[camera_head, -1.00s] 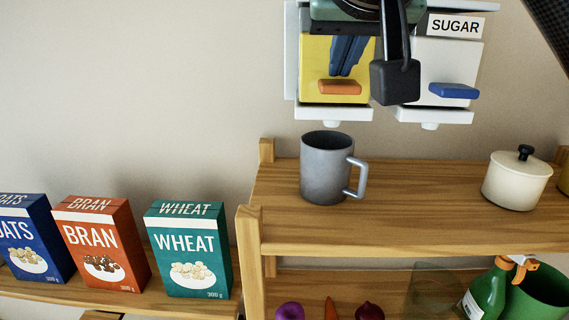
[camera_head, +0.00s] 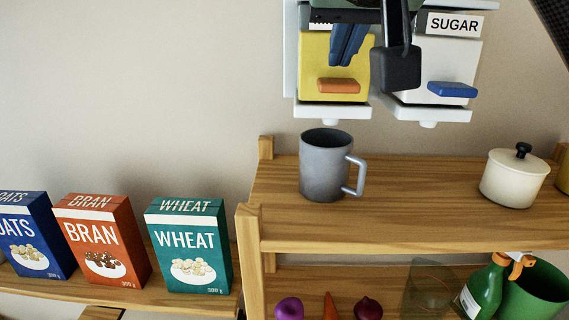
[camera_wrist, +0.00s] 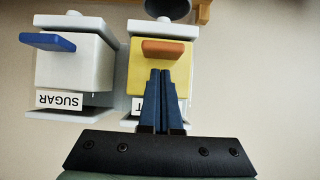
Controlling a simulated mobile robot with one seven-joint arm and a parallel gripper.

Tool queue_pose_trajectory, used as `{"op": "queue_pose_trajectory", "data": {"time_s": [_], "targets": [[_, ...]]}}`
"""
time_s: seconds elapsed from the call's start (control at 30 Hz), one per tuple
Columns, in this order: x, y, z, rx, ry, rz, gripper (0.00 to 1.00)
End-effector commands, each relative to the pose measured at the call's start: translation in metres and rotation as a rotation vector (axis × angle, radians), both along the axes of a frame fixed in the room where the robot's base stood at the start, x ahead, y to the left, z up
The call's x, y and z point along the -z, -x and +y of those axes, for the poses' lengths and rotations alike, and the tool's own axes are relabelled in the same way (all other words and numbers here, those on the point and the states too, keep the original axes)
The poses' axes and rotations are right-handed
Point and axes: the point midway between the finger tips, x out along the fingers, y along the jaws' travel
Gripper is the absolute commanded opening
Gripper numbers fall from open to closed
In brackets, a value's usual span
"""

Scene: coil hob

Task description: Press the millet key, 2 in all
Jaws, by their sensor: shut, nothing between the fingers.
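A yellow dispenser (camera_head: 312,65) hangs on the wall with an orange key (camera_head: 338,86) low on its front. Its label is almost wholly covered by my gripper and arm, so I cannot read it as millet. My gripper (camera_head: 343,65) is shut and empty, its blue fingertips in front of the yellow face just above the key. In the wrist view the fingertips (camera_wrist: 161,72) also appear near the orange key (camera_wrist: 167,51), with a small gap between them. A grey mug (camera_head: 325,170) stands upright on the shelf below the yellow dispenser's spout (camera_head: 331,121).
A white dispenser (camera_head: 455,62) labelled SUGAR, with a blue key (camera_head: 452,89), hangs to the right. A cream lidded pot (camera_head: 512,180) stands on the wooden shelf (camera_head: 420,215). Cereal boxes, among them a WHEAT box (camera_head: 190,250), stand at the left.

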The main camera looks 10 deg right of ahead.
Motion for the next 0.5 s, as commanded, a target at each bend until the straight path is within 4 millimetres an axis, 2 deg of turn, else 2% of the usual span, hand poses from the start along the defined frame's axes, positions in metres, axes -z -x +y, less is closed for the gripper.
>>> {"op": "queue_pose_trajectory", "data": {"time_s": [0.5], "targets": [[0.023, 0.000, 0.000, -0.001, -0.001, 0.002, 0.00]]}}
